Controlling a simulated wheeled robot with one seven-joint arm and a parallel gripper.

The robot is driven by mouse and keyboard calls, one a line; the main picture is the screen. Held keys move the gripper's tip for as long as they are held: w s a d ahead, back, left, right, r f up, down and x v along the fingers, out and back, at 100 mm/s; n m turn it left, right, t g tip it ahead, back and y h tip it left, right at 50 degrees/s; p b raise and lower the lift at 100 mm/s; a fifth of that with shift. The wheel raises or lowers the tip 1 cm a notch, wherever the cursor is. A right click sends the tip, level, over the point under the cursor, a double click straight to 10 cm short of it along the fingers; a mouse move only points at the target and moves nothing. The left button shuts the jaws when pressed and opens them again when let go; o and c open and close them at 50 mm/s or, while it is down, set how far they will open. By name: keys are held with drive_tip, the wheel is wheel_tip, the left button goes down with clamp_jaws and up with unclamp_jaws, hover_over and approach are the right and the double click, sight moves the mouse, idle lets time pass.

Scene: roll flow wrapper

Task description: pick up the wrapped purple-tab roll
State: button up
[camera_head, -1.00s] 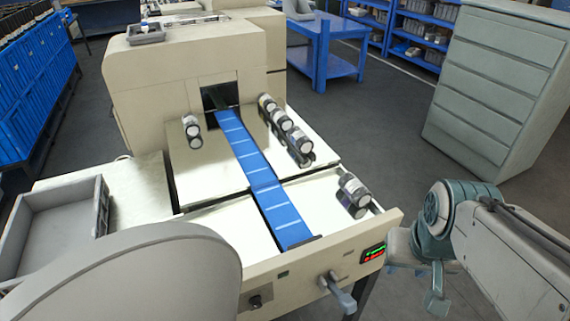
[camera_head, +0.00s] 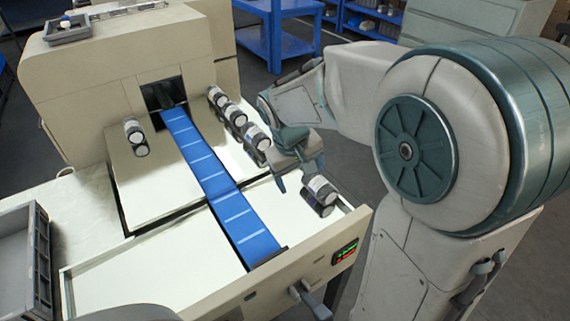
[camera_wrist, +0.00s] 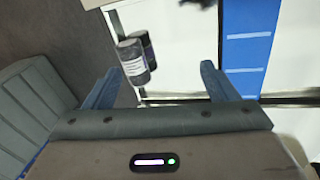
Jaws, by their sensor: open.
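Several dark rolls with white labels lie on the shiny metal plates of the wrapper; I cannot make out a purple tab on any. A lone roll (camera_head: 320,190) lies at the front right, right of the belt. My gripper (camera_head: 300,176) is open and empty, just behind and left of this roll, fingers pointing down. In the wrist view, a roll (camera_wrist: 132,62) with a white label lies ahead of my gripper (camera_wrist: 160,70), nearer the left finger, with its dark reflection beside it. It appears to be the same roll, and I see no contact.
A blue belt (camera_head: 212,172) runs down the middle. A row of rolls (camera_head: 235,115) lies behind my gripper; another roll (camera_head: 133,131) lies left of the belt. A grey tray (camera_head: 24,265) is at the left. The front rail holds a handle (camera_head: 312,298).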

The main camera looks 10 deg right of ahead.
sight(319, 187)
drive_tip(key=w+a+f+n, duration=0.1)
drive_tip(key=w+a+f, duration=0.1)
drive_tip(key=w+f, duration=0.35)
drive_tip(key=shift+n, duration=0.3)
drive_tip(key=shift+w+d+x, duration=0.1)
drive_tip(key=shift+w+x, duration=0.2)
drive_tip(key=shift+x, duration=1.8)
drive_tip(key=shift+w+d+x, duration=0.1)
drive_tip(key=shift+w+x, duration=0.2)
drive_tip(key=shift+x, duration=1.8)
drive_tip(key=shift+w+d+x, duration=0.1)
drive_tip(key=shift+w+x, duration=0.25)
drive_tip(key=shift+x, duration=1.75)
drive_tip(key=shift+r, duration=0.15)
clamp_jaws()
unclamp_jaws()
drive_tip(key=shift+a+r, duration=0.1)
drive_tip(key=shift+r, duration=0.05)
